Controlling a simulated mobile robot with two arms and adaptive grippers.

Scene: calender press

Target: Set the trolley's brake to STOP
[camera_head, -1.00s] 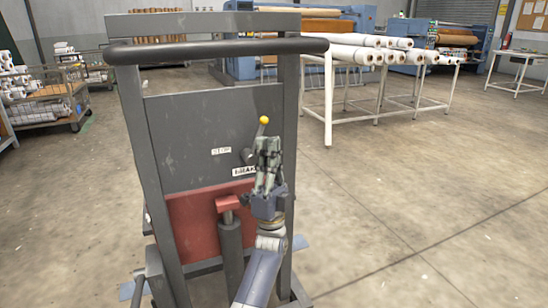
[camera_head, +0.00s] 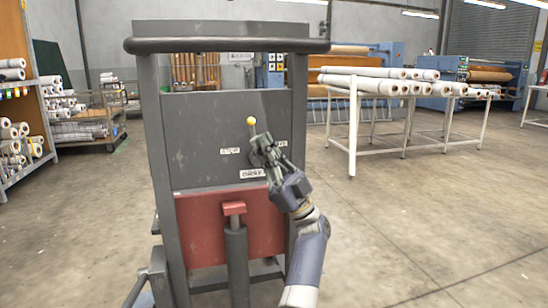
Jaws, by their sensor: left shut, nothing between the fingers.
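The trolley (camera_head: 180,130) stands upright in front of me, with a dark grey back panel and a tubular push handle (camera_head: 228,45). The brake lever (camera_head: 251,121) has a yellow knob and stands nearly upright; its lower part is hidden behind my gripper. A small white label (camera_head: 230,151) is left of the lever, another (camera_head: 282,144) is to its right, and the brake label (camera_head: 253,173) is below. The lettering is too small to read surely. My left gripper (camera_head: 259,143) is shut and empty, its fingertips just below the knob, at or beside the lever rod; contact is unclear.
A red panel with a red-topped post (camera_head: 234,208) is below the label. A white-legged table (camera_head: 353,125) with rolls stands behind right. A shelf (camera_head: 22,150) and wire cart (camera_head: 88,128) with rolls are at left. The floor at right is clear.

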